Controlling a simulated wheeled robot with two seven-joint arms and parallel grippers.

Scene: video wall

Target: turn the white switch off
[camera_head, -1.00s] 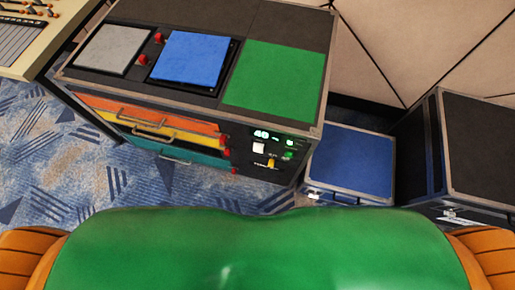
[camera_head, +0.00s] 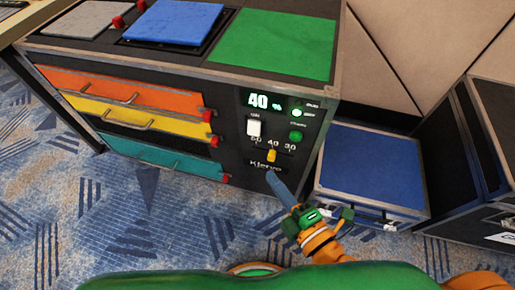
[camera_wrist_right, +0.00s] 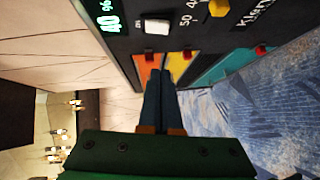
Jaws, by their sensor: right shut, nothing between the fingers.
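The white switch (camera_head: 254,128) is on the dark front panel of the cabinet, below a lit green display (camera_head: 264,102) reading 40 %. It also shows in the right wrist view (camera_wrist_right: 157,27), near the top. My right gripper (camera_head: 272,176) is just below the panel's lettering in the head view, its blue fingers together and empty. In the right wrist view the shut fingertips (camera_wrist_right: 160,74) point toward the panel, below the switch in the picture. I cannot tell the exact gap to the panel. My left gripper is not in view.
A yellow knob (camera_head: 272,155) and a green button (camera_head: 296,136) sit near the switch. Orange (camera_head: 130,90), yellow and teal drawers with handles are to the left. A blue-topped case (camera_head: 372,168) stands to the right. Patterned carpet lies in front.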

